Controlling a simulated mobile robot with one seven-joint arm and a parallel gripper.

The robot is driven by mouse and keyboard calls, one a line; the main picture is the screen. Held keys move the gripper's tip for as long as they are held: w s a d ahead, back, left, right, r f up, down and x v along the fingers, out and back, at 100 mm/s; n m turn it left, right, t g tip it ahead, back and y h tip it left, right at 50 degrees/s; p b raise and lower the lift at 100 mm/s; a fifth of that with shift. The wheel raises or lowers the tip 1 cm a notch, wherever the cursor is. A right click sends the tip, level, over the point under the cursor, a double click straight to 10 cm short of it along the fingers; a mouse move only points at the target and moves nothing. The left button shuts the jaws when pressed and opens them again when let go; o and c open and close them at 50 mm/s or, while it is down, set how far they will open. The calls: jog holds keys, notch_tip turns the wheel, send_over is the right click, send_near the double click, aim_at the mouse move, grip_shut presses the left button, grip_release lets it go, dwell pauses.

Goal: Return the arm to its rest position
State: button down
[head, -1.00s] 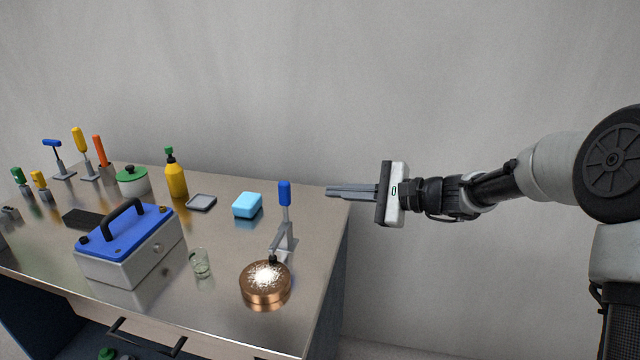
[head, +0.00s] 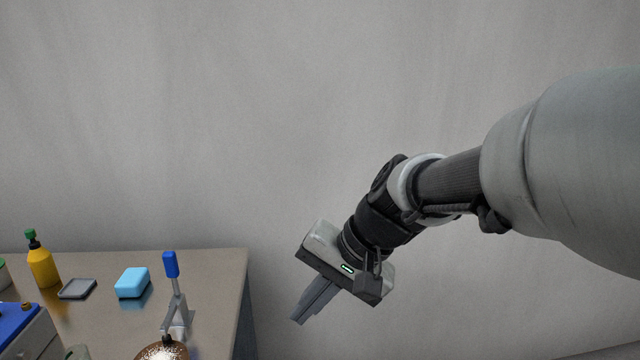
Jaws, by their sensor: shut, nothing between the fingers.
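My gripper (head: 297,318) is shut and empty in the head view. It points down and to the left, in the free space to the right of the workbench (head: 222,290). It touches nothing that I can see. My arm comes in from the right edge and stretches across to the gripper.
A grey wall (head: 300,110) lies behind.

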jog(key=s+d+r+n+t+h, duration=0.1)
jog(key=s+d+t+h, duration=0.15)
jog(key=s+d, duration=0.45)
jog(key=s+d+n+t+h, duration=0.15)
jog(key=s+d+h, duration=0.3)
jog(key=d, duration=0.55)
notch_tip(320, 180, up, 23)
jog(key=y+p, duration=0.1)
jog(key=p, duration=2.2)
jog(key=shift+s+a+r+g, duration=0.15)
jog(key=shift+a+r+g, duration=0.05)
jog(key=shift+a+g, duration=0.1)
